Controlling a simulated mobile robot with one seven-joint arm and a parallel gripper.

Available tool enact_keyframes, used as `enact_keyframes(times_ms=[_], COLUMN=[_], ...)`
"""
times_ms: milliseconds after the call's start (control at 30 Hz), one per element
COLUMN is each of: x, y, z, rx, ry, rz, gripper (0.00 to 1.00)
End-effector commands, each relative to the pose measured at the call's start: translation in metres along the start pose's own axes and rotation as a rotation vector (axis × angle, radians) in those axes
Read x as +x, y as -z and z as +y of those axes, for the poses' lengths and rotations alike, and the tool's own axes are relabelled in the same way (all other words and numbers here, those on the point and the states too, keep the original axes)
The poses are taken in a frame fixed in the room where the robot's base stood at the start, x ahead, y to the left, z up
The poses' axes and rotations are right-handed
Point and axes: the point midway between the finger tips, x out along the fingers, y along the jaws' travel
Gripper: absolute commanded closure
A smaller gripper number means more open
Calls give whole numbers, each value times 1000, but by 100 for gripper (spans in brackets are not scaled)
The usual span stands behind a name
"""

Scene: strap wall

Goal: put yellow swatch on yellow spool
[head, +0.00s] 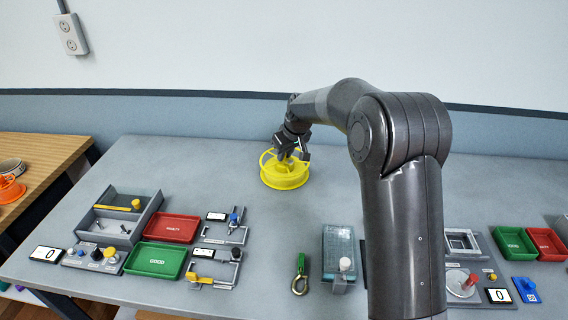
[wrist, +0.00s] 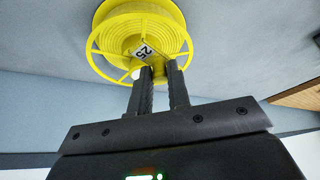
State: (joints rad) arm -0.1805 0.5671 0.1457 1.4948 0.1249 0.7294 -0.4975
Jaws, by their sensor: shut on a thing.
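The yellow spool (head: 285,176) lies flat on the grey table towards the back, its spoked rim facing up. It also shows in the wrist view (wrist: 108,53). My gripper (head: 293,155) is low over the spool's middle, its fingers close together. In the wrist view my fingertips (wrist: 160,70) are at the near part of the spool and shut on the yellow swatch, which is mostly hidden between them. A small white label marked 25 (wrist: 144,50) shows just beyond the fingertips. I cannot tell whether the swatch touches the spool.
Red (head: 171,228) and green (head: 156,261) trays, a grey organiser (head: 118,217) and small fixtures stand at the front left. A carabiner (head: 300,274) and a clear box (head: 339,250) are at the front middle. The table around the spool is clear.

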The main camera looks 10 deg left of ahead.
Motion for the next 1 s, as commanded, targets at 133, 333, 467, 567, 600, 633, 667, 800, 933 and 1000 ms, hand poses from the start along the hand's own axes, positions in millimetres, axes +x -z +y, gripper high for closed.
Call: enact_keyframes(times_ms=[133,333,467,567,600,633,667,800,933,1000], x=[7,33,41,41,41,41,41,44,43,43], y=[2,-10,-13,-13,-13,-13,-13,-14,-14,-14], z=[-2,-2,-2,-2,-2,-2,-2,-2,-2,-2], rx=[1,1,0,0,0,0,0,1,1,1], ry=[-1,1,-1,-1,-1,-1,-1,-1,-1,-1], rz=[1,-2,1,2,2,2,1,1,1,1], gripper=[100,100,100,100,100,100,100,82,71,65])
